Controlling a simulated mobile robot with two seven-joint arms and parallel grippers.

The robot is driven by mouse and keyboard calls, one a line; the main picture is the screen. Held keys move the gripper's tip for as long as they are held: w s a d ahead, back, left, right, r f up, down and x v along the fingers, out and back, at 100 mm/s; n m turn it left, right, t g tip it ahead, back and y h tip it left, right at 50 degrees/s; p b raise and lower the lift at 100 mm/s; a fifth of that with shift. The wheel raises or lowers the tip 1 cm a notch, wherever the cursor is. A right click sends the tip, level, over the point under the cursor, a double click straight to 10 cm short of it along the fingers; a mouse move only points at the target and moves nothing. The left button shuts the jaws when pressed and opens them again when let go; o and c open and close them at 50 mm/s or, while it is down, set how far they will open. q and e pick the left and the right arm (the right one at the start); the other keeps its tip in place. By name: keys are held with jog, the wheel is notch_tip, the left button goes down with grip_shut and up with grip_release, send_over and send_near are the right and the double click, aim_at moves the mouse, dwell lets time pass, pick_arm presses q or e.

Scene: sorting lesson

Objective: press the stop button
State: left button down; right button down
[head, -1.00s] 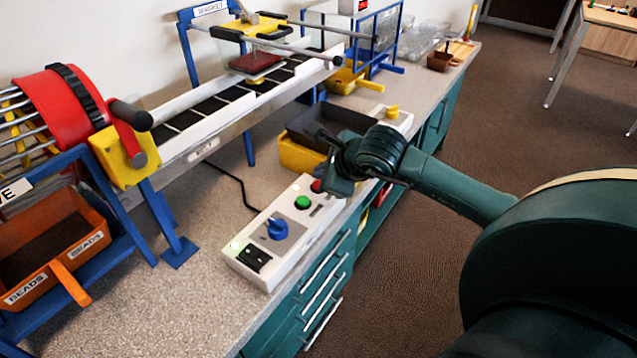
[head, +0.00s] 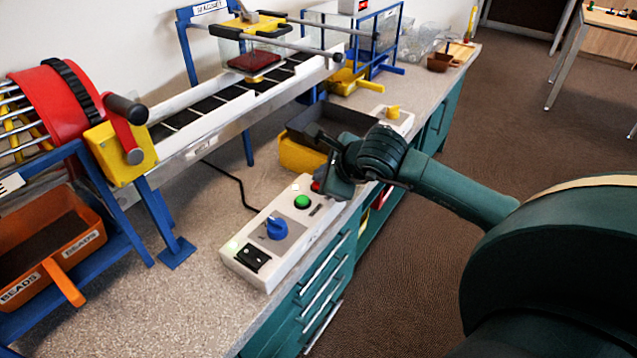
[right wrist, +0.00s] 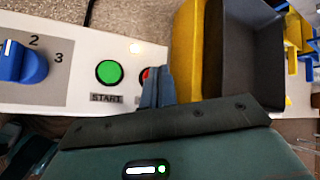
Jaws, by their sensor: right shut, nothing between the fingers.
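The white control box (head: 290,238) lies on the counter near its front edge. It carries a blue knob (head: 277,229), a green START button (head: 302,202) and a red button (head: 317,186) at its far end. My right gripper is shut and empty, over the red button's end of the box. I cannot tell whether it touches the button. My left gripper is not in view.
A yellow bin with a dark tray (head: 330,124) stands just beyond the box. A conveyor (head: 215,120) runs behind it. A red drum (head: 55,105) and an orange beads bin (head: 45,245) are at the left. The counter (head: 200,300) in front is clear.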

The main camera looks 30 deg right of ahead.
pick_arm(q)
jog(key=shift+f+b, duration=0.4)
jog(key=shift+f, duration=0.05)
pick_arm(e)
jog(key=shift+f, duration=0.35)
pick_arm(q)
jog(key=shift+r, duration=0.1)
pick_arm(e)
jog(key=shift+r, duration=0.1)
pick_arm(q)
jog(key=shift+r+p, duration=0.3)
jog(key=shift+p, duration=0.1)
pick_arm(e)
jog(key=shift+r, duration=0.8)
